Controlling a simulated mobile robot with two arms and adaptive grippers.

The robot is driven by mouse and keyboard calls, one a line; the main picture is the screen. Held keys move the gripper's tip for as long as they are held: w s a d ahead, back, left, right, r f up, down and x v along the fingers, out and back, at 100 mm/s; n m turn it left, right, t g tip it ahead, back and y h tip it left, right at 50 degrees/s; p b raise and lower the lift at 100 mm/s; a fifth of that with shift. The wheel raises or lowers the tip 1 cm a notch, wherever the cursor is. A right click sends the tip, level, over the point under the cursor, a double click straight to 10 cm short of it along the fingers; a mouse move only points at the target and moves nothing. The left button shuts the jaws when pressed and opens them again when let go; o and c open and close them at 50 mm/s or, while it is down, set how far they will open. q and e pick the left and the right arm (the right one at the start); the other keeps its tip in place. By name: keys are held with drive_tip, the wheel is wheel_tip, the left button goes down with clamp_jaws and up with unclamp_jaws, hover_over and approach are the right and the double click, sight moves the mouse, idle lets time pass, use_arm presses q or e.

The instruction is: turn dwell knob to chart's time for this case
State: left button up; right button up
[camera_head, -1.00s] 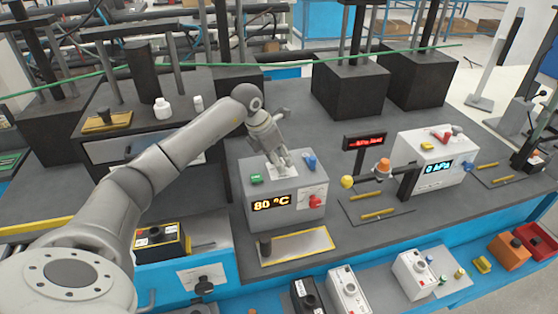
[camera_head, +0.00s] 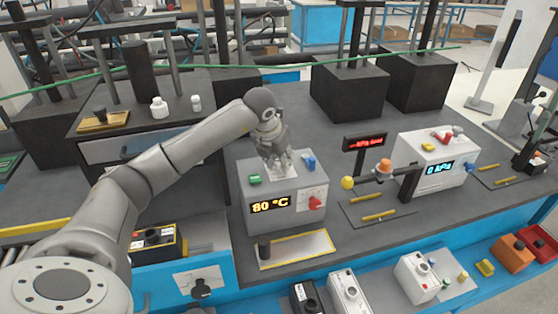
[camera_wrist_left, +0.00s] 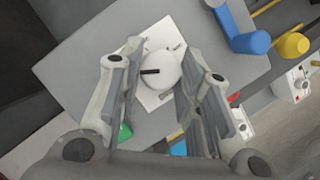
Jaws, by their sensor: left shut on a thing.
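A grey box with an orange "80 °C" display (camera_head: 270,205) stands on the bench in the head view. On its top, a round white knob (camera_wrist_left: 164,68) with a black pointer mark sits on a white plate (camera_wrist_left: 150,98), seen in the left wrist view. My left gripper (camera_head: 277,165) points down at the box top, with its fingers (camera_wrist_left: 160,62) shut on the white knob from both sides. The fingers mostly hide the knob in the head view. I cannot read any scale marks on the plate. My right gripper is not in view.
The box top also bears a green button (camera_head: 254,180) and a blue part (camera_head: 309,162); a red knob (camera_head: 316,203) is on its front. A red-lettered sign (camera_head: 364,143) and a yellow ball (camera_head: 347,183) stand to the right. A yellow-edged tray (camera_head: 296,264) lies in front.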

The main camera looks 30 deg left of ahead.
use_arm(q)
drive_tip(key=shift+r, duration=0.15)
drive_tip(key=o, duration=1)
drive_tip(key=v, duration=1.2)
